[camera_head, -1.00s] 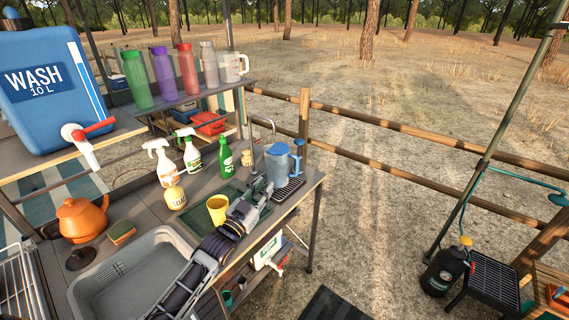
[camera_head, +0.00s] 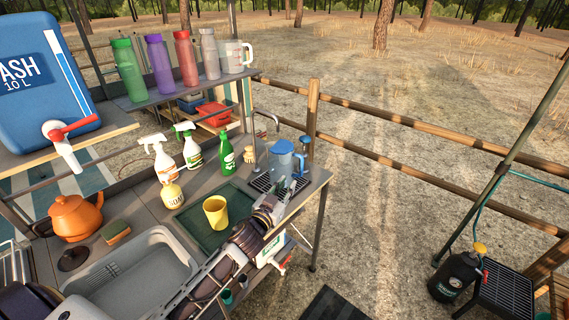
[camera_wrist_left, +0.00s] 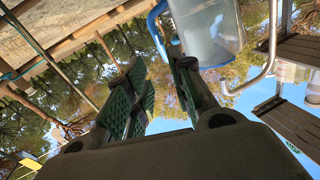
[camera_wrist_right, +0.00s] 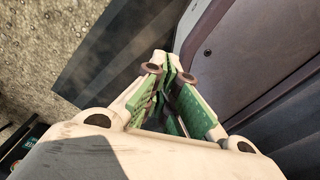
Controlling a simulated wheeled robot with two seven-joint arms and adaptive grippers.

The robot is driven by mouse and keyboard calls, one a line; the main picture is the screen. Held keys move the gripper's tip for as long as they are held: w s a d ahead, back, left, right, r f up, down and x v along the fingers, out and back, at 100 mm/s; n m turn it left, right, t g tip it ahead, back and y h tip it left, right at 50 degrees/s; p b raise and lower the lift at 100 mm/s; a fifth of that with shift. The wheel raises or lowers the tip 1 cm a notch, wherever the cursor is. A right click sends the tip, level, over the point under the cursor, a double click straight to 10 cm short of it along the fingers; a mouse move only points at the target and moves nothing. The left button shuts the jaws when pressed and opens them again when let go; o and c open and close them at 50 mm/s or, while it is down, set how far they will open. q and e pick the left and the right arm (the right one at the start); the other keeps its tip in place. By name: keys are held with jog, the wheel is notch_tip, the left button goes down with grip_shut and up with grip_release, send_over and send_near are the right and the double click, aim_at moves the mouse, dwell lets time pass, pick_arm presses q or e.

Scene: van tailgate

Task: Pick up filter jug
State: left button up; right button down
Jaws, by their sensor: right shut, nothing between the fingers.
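The filter jug (camera_head: 281,160), clear with a blue lid and blue handle, stands upright on the dark rack at the right end of the counter. In the left wrist view the jug (camera_wrist_left: 208,38) fills the top edge, its blue handle (camera_wrist_left: 157,28) close beyond the fingers. My left gripper (camera_head: 288,190) is in front of the jug, open, with a clear gap between its fingers; it also shows in the left wrist view (camera_wrist_left: 158,78). I cannot tell whether it touches the handle. My right gripper (camera_wrist_right: 166,72) is shut and empty, away from the jug.
A yellow cup (camera_head: 216,211), a green bottle (camera_head: 227,152) and spray bottles (camera_head: 191,147) stand left of the jug. A thin tap (camera_head: 266,122) rises behind it. A shelf (camera_head: 180,93) with several bottles and a clear pitcher (camera_head: 235,57) is above. A grey sink (camera_head: 140,272) lies nearer.

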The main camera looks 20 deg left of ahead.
aim_at(286, 166)
pick_arm(q)
jog(key=shift+a+f+n, duration=0.15)
jog(key=shift+a+n, duration=0.05)
jog(key=shift+n, duration=0.7)
pick_arm(e)
jog(key=shift+w+a, duration=0.1)
